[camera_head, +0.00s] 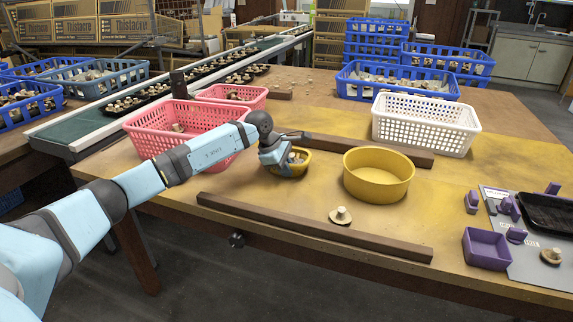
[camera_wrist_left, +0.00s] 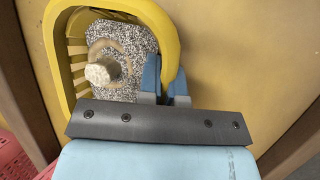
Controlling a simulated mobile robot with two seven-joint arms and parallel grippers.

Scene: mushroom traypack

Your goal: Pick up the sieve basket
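The sieve basket (camera_head: 296,173) is a small yellow basket with slotted sides, standing on the table right of the pink crates. A mushroom (camera_wrist_left: 102,70) lies on a grey speckled surface inside it. In the left wrist view its thick yellow rim (camera_wrist_left: 163,28) runs down between the two blue fingers. The arm hides part of the basket in the head view. My right gripper is not in view.
A round yellow bowl (camera_head: 380,188) stands close right of the basket. Dark wooden bars (camera_head: 310,227) lie in front and behind. A pink crate (camera_head: 160,143) is at left, a white crate (camera_head: 425,135) behind the bowl. A loose mushroom (camera_head: 341,215) lies in front.

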